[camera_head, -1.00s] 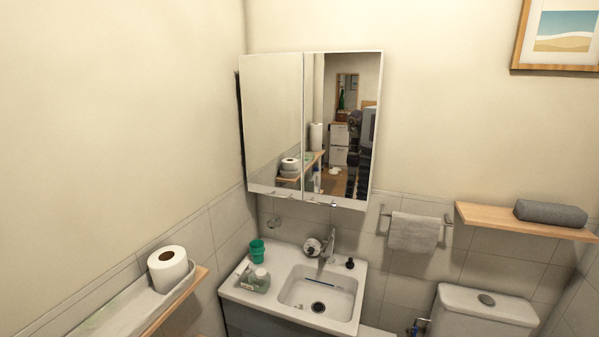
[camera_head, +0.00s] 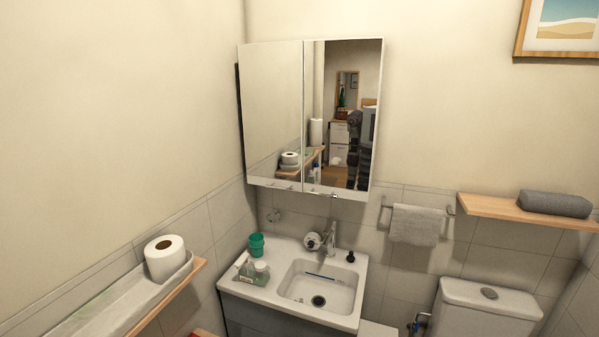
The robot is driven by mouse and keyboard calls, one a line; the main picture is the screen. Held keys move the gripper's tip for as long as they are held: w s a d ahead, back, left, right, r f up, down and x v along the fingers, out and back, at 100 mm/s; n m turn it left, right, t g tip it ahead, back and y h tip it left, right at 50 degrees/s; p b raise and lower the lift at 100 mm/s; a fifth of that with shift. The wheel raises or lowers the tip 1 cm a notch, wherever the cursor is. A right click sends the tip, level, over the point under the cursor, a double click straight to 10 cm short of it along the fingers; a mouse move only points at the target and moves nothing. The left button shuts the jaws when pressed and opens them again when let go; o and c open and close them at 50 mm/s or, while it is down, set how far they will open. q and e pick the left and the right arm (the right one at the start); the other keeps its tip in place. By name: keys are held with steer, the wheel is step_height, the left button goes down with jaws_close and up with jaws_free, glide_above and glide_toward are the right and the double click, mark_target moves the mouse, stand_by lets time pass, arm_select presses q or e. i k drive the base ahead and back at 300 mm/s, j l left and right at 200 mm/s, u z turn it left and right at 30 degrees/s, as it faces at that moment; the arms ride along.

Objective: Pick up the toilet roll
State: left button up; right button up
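A white toilet roll (camera_head: 167,259) stands upright at the far end of a long pale tray (camera_head: 118,303) on the wooden shelf at lower left. The dark hole of its core faces up. The roll also shows in the mirror's reflection. Neither of my grippers is in view, so I cannot see their distance from the roll or whether they are open.
The shelf's wooden edge (camera_head: 182,290) runs along the left wall. A mirror cabinet (camera_head: 311,117) hangs above. The toilet (camera_head: 488,303) is at lower right.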

mark_target(165, 256)
steer(key=k+u, duration=0.15)
steer(key=k, duration=0.25)
steer(key=k+j+u, duration=0.2)
steer(key=k, duration=0.25)
